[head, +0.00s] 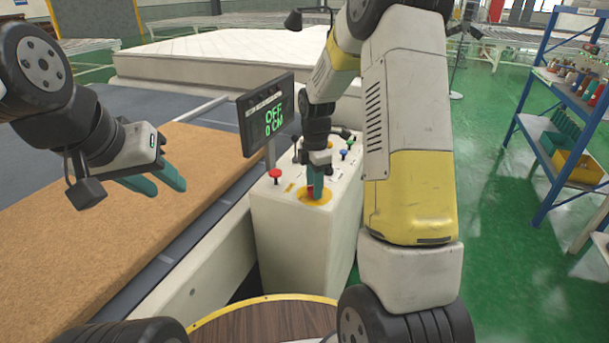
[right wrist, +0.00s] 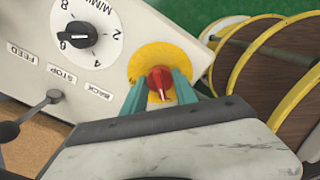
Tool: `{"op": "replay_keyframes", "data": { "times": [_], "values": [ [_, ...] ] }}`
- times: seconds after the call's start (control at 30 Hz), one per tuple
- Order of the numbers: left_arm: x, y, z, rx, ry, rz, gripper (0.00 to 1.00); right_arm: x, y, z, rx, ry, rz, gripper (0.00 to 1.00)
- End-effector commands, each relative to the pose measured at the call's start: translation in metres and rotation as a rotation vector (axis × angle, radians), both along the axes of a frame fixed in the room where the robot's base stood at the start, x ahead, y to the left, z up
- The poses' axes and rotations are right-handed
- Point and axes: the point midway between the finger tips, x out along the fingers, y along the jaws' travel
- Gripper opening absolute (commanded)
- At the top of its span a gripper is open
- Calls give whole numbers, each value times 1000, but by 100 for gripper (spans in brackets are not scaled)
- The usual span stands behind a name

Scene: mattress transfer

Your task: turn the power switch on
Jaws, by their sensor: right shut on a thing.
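The power switch is a red knob (right wrist: 160,78) on a round yellow plate (right wrist: 157,58), on top of the white control box (head: 290,225). My right gripper (head: 316,195) points down onto it. In the right wrist view its teal fingers sit on both sides of the knob, shut on it. In the head view the fingers hide most of the knob, while the yellow plate (head: 302,197) shows around them. The display (head: 265,115) reads OFF and 0 CM in green. My left gripper (head: 162,186) hangs over the brown board, open and empty.
A red mushroom button (head: 275,174) and small coloured buttons share the panel. A black dial (right wrist: 77,35) and FEED, STOP and BACK labels lie nearby. A white mattress (head: 220,55) lies behind, and a blue shelf (head: 560,130) stands right. Green floor is clear between.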

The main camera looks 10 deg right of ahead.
Motion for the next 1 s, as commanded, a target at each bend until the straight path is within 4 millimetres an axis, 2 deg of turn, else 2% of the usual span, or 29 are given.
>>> {"op": "replay_keyframes", "data": {
  "times": [0.37, 1.0],
  "values": [
    [0, 0, 0, 0, 0, 0, 36, 1, 0, 1, 0, -2, -118, 0],
    [0, 0, 0, 0, 0, 0, 36, 1, -1, 1, -1, -3, -697, 0]
  ]
}}
